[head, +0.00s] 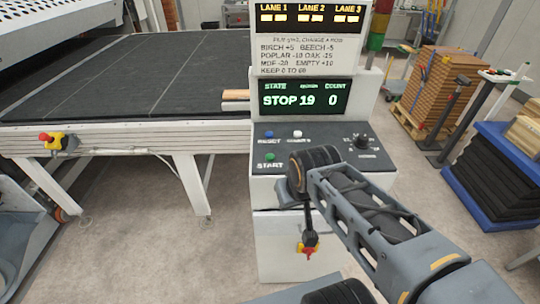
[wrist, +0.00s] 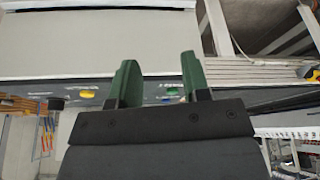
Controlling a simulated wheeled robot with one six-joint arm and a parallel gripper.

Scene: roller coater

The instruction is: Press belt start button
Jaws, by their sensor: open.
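The green start button (head: 270,157) is at the lower left of the dark control panel, above the word START. My arm's dark wrist is just right of it in the head view, over the front of the panel. The button stays visible there. My gripper's fingers are not clearly seen in the head view. In the wrist view my gripper (wrist: 158,80) has two green fingers, apart and with nothing held between them. Small coloured buttons on the panel show behind and between the fingers; I cannot tell contact with any. The display (head: 305,99) reads STOP, 19 and 0.
A blue button (head: 269,134), a white button (head: 297,133) and a black knob (head: 361,142) share the panel. A red and yellow emergency stop (head: 307,251) is on the console front. The dark belt (head: 120,75) lies left; stacked boards (head: 440,90) stand right.

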